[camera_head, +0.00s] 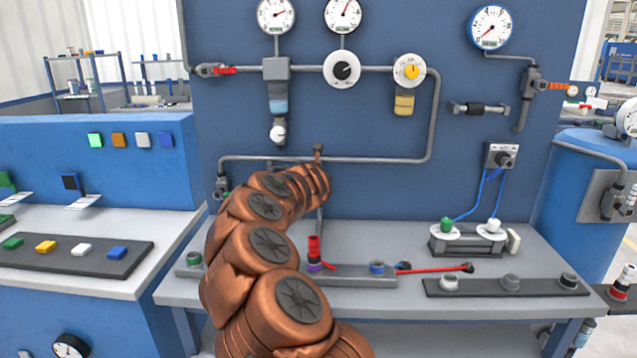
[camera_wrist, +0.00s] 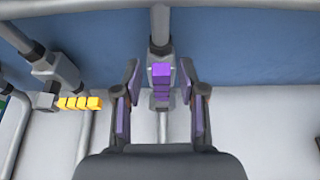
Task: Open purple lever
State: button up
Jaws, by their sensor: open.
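In the wrist view, the purple lever (camera_wrist: 161,80) sits on a grey valve body on a vertical grey pipe (camera_wrist: 160,28). Its ridged handle points toward the camera. My gripper (camera_wrist: 161,92) is open, with one finger on each side of the lever. A gap shows between each finger and the lever, so I see no contact. In the head view, my copper-coloured arm reaches toward the blue panel (camera_head: 370,130). It hides the purple lever and my gripper there.
A yellow lever (camera_wrist: 80,103) is on another valve, left of my gripper. The grey bench (camera_head: 400,315) carries a rack (camera_head: 360,278) with coloured pieces and a dark strip (camera_head: 480,288) with several fittings.

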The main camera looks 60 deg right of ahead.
jog(key=v, duration=1.2)
dwell(0.5)
dwell(0.7)
